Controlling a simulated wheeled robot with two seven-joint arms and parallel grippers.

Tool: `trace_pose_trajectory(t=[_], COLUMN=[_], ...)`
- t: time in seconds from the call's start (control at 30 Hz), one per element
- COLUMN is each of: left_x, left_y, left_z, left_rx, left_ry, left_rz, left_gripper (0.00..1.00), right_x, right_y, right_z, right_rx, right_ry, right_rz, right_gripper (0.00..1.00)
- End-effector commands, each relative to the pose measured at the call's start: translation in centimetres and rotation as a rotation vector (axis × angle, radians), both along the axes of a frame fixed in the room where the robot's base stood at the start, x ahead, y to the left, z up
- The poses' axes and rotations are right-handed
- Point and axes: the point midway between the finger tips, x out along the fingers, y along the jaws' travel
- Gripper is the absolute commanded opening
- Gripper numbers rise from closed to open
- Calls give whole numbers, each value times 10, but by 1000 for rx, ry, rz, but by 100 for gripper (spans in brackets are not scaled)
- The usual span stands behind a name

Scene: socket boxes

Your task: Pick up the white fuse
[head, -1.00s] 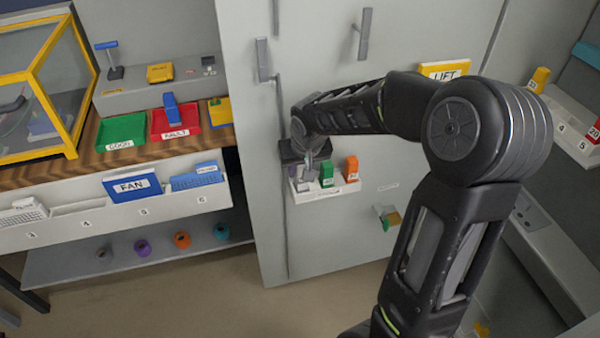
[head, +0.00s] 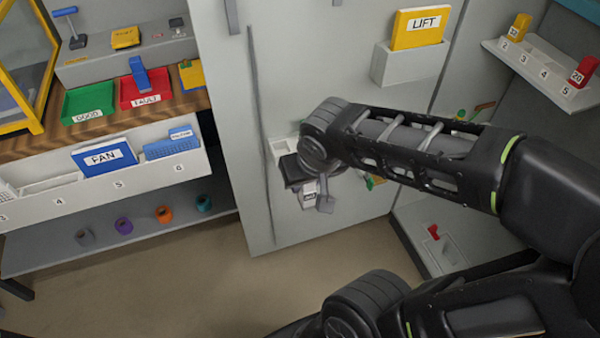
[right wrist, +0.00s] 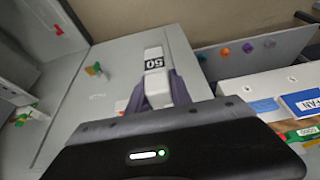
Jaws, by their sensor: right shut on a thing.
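The white fuse (right wrist: 154,57), a narrow block with a black "50" label, is between the two grey fingers of my right gripper (right wrist: 160,90) in the right wrist view. The gripper is shut on it. In the head view my right gripper (head: 314,188) hangs in front of the grey cabinet door, and the white fuse (head: 307,199) shows partly below the black wrist. The fuse looks clear of the small white rack (head: 283,148) on the door. My right wrist hides most of that rack. My left gripper is not in view.
A yellow LIFT binder (head: 418,28) stands in a holder on the door. A numbered shelf (head: 545,68) with yellow and red fuses is at the upper right. The workbench with a green tray (head: 88,103) and a red tray (head: 146,90) is at the left.

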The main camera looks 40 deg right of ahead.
Motion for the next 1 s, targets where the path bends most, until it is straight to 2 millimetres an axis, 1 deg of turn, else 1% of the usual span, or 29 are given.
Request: trace_pose_trajectory(t=[0.67,0.9,1.0], left_x=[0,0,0], left_y=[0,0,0], left_z=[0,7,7], left_rx=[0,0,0], left_ry=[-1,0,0], left_rz=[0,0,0], left_gripper=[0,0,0], right_x=[-1,-1,-1], right_y=[1,0,0], right_z=[1,12,12], right_rx=[1,1,1], right_ry=[-1,-1,0], right_rz=[0,0,0], right_gripper=[0,0,0])
